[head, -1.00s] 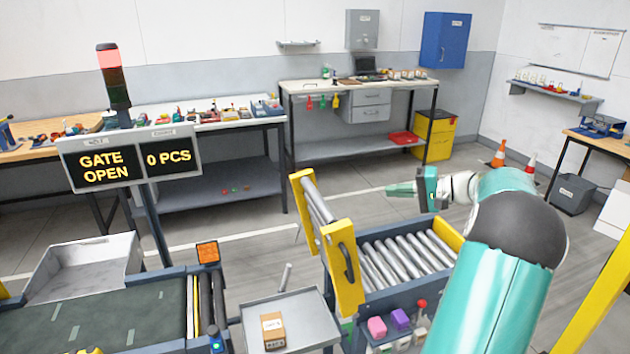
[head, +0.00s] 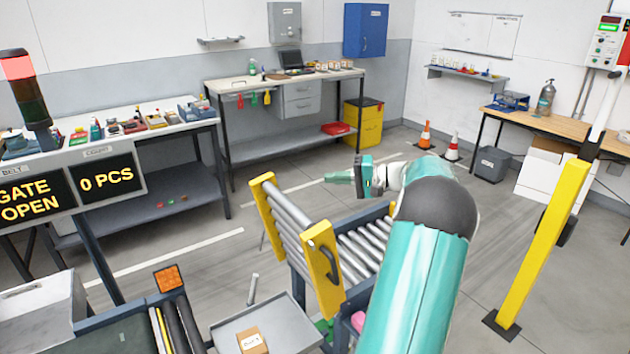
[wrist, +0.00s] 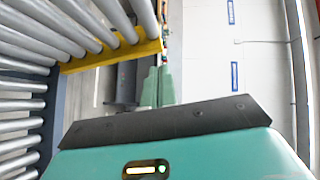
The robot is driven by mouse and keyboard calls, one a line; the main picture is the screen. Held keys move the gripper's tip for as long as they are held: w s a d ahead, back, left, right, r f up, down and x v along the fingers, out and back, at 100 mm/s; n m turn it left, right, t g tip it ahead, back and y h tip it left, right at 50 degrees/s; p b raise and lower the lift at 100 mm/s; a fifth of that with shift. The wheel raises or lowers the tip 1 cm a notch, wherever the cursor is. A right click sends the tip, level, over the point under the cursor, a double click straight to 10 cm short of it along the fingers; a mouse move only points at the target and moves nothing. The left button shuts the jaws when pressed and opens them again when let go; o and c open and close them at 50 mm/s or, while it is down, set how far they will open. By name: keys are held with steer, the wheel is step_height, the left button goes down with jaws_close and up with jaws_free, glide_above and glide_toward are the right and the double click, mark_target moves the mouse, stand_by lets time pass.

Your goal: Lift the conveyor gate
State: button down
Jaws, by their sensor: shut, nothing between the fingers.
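The conveyor gate (head: 322,270) is a roller section with yellow side rails and a black handle. In the head view it stands steeply tilted at the left end of the roller conveyor (head: 366,240). My gripper (head: 332,177) is shut and empty, above and behind the gate in the picture, apart from it. In the wrist view the teal fingers (wrist: 157,88) are together. Rollers and a yellow rail (wrist: 110,55) fill the left there; I cannot tell whether they belong to the gate. A sign (head: 70,190) reads GATE OPEN and 0 PCS.
A grey tray (head: 285,335) with a small carton (head: 252,341) lies left of the gate's foot. The belt conveyor (head: 115,340) is at the lower left. A yellow post (head: 541,245) stands on the right. Workbenches line the back wall, with open floor before them.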

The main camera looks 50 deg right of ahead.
glide_toward(277, 186)
steer(key=w+d, duration=0.2)
steer(key=w, duration=0.3)
steer(key=a, duration=0.1)
steer(key=a+f, duration=0.1)
steer(key=a, duration=0.1)
steer(key=shift+w+a+f, duration=0.1)
steer(key=shift+w, duration=0.1)
steer(key=shift+w+a+f, duration=0.1)
steer(key=shift+w+a, duration=0.05)
steer(key=shift+a, duration=0.2)
steer(key=shift+w, duration=0.1)
steer(key=w+a+f+n+g+h, duration=0.1)
steer(key=w+a, duration=0.1)
steer(key=a, duration=0.6)
steer(key=shift+w+f+n+h, duration=0.25)
steer(key=shift+f+n+h, duration=0.05)
steer(key=shift+f, duration=0.05)
